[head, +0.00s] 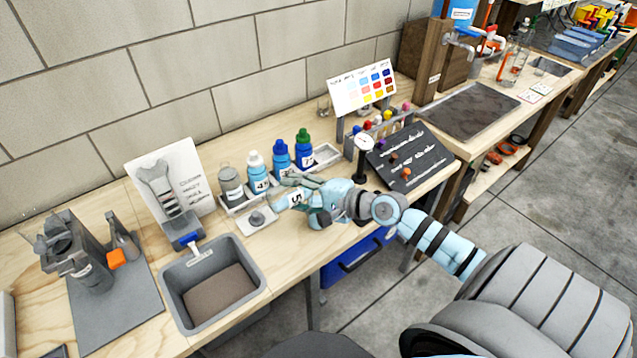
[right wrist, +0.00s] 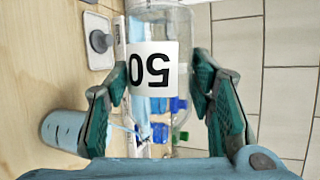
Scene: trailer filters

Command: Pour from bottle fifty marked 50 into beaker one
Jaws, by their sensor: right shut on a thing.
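My right gripper (head: 298,190) reaches over the bench from the right, beside the row of bottles. In the right wrist view its two teal-padded fingers (right wrist: 165,95) are shut on bottle fifty (right wrist: 150,62), a clear bottle with a white label reading 50, upside down in that view. In the head view only a bit of its white label (head: 296,199) shows; the gripper hides the rest. A beaker with light blue contents and tick marks (right wrist: 64,130) shows at lower left of the right wrist view, apart from the bottle. I cannot tell if it is beaker one. My left gripper is out of view.
Bottles with grey (head: 230,183), white (head: 256,172), blue (head: 281,158) and green (head: 303,147) tops stand behind the gripper. A small grey round piece on a white plate (head: 257,219), a grey bin (head: 208,287) and a dark sloped board (head: 408,158) are close by.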

